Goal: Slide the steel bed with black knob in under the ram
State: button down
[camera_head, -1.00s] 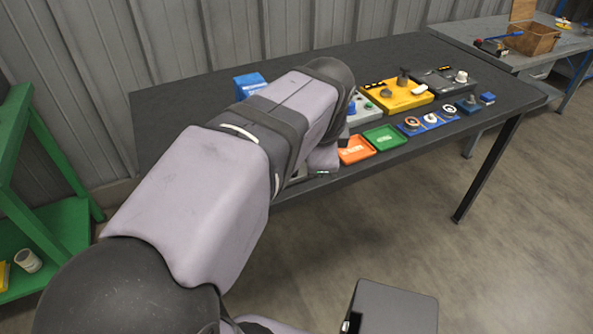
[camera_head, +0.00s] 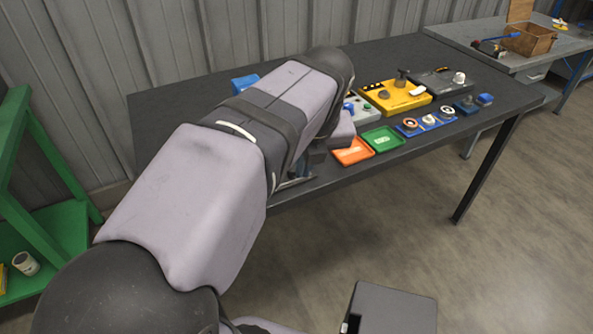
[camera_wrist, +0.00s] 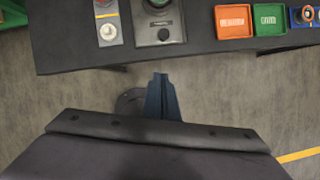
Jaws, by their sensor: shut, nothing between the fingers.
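My gripper (camera_wrist: 161,78) shows in the wrist view as dark blue fingers closed together with nothing between them. Its tips point toward the table's front edge, apart from everything on the table. A blue block (camera_head: 240,84) shows partly behind my arm in the head view. I cannot make out the ram, and my arm hides much of that part of the table.
A light grey plate (camera_wrist: 110,40) lies left of the grey unit. An orange tray (camera_head: 352,157) and a green tray (camera_head: 383,143) lie to its right. A yellow fixture (camera_head: 398,99) and several small parts stand farther right. A green shelf (camera_head: 50,220) stands at left.

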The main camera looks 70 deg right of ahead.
send_near(292, 179)
notch_tip(292, 179, down, 4)
jog(key=s+a, duration=0.2)
jog(key=a, duration=0.1)
jog(key=shift+w+d+f, duration=0.1)
jog(key=shift+w+d, duration=0.5)
jog(key=shift+d, duration=0.35)
jog(key=shift+w+d+f, duration=0.1)
jog(key=shift+w+d, duration=0.5)
jog(key=shift+d, duration=0.35)
jog(key=shift+w+d+r+p, duration=0.15)
jog(key=shift+w+d+p, duration=0.05)
jog(key=shift+p, duration=0.1)
jog(key=w+d+p, duration=0.7)
jog(key=shift+w+d, duration=0.2)
jog(key=shift+d, duration=0.05)
jog(key=shift+w, duration=0.1)
jog(key=shift+a, duration=0.1)
